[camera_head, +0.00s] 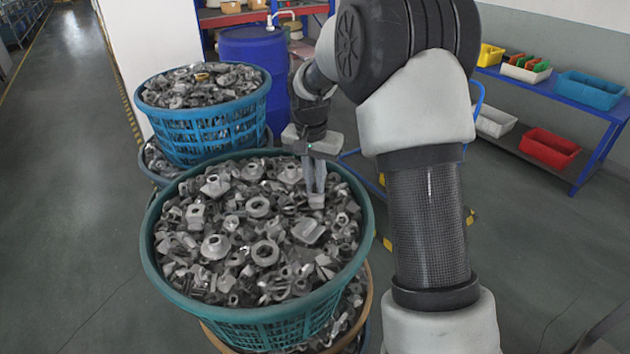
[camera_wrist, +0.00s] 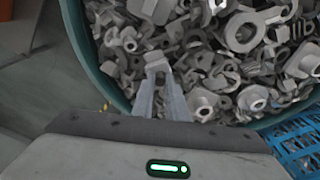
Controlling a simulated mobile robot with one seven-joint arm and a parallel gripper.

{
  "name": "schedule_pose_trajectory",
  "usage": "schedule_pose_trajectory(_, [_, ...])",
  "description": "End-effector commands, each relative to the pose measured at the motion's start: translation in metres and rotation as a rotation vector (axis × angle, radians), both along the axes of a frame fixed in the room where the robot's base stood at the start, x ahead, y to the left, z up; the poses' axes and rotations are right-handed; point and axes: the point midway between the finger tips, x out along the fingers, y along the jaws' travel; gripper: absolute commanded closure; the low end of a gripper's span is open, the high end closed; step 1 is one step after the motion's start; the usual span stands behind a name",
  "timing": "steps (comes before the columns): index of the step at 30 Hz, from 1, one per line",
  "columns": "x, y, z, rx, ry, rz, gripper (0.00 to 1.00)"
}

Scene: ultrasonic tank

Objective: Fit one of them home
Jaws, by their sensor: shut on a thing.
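A green basket (camera_head: 160,268) is heaped with grey metal parts (camera_head: 258,250) of mixed shapes: rings, flanged collars, nuts and blocks. The basket's rim also shows in the wrist view (camera_wrist: 77,40). My gripper (camera_head: 315,185) points down over the right back part of the heap. Its fingers are close together on a small grey metal part (camera_head: 317,201), which shows at the fingertips in the wrist view (camera_wrist: 156,64). The fingers hide much of this part. I cannot tell whether it is clear of the heap or touching it.
A blue basket (camera_head: 205,133) of similar parts stands behind on the left, beside a blue drum (camera_head: 252,70). More filled baskets lie beneath both. On the right, a blue-framed bench (camera_head: 550,88) carries coloured bins, with a red bin (camera_head: 550,148) below. The floor at left is clear.

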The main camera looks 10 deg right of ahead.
Motion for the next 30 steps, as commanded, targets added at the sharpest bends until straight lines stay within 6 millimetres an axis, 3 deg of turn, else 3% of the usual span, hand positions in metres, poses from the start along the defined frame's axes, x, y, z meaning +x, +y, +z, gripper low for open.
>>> schedule_pose_trajectory(14, [-0.0022,-0.0002,-0.0051,0.000,0.009,-0.001,1.00])
schedule_pose_trajectory(15, [-0.0022,-0.0002,-0.0053,0.000,0.009,-0.001,0.86])
schedule_pose_trajectory(19, [-0.0026,-0.0005,-0.0058,-0.001,0.010,-0.001,0.65])
schedule_pose_trajectory(30, [-0.0040,-0.0018,-0.0066,-0.002,0.015,-0.002,0.65])
